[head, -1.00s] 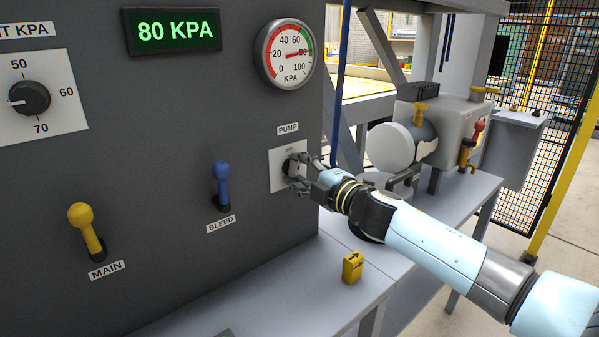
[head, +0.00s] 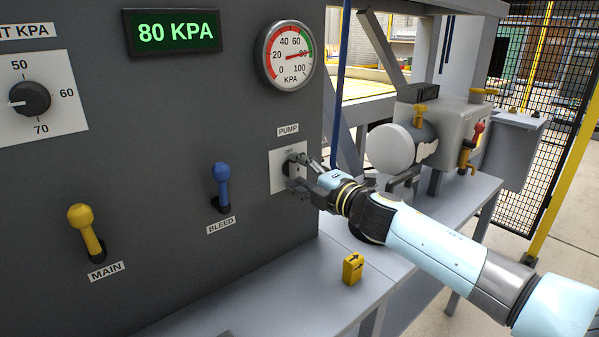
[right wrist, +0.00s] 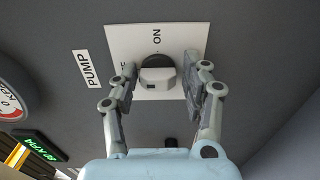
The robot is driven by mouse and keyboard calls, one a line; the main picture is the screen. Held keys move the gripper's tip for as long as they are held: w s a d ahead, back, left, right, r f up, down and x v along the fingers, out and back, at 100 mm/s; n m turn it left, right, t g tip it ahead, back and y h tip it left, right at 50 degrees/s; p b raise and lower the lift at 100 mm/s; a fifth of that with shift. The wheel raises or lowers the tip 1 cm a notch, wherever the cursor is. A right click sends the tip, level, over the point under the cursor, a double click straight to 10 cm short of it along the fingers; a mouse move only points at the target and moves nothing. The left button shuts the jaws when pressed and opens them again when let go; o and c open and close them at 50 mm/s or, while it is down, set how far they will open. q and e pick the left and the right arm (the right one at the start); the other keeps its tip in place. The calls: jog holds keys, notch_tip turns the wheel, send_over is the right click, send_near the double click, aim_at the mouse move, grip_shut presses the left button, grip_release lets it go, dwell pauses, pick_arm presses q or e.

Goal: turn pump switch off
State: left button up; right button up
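The pump switch (right wrist: 157,75) is a dark round knob with a light grey grip on a white plate (right wrist: 120,38). In the right wrist view "ON" shows on the plate, and another label is mostly hidden behind a finger. In the head view the switch plate (head: 277,183) sits below the PUMP label, and the fingers partly cover the knob. My right gripper (head: 297,174) is at the plate. Its fingers are open on either side of the knob, and a small gap seems to show on both sides. My left gripper is not in view.
A blue bleed lever (head: 221,186) and a yellow main lever (head: 85,230) stand out from the panel to the left. The gauge (head: 286,55) is above; the display (head: 172,31) reads 80 KPA.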

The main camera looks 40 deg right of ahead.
jog(key=shift+o, duration=0.8)
jog(key=shift+r, duration=0.1)
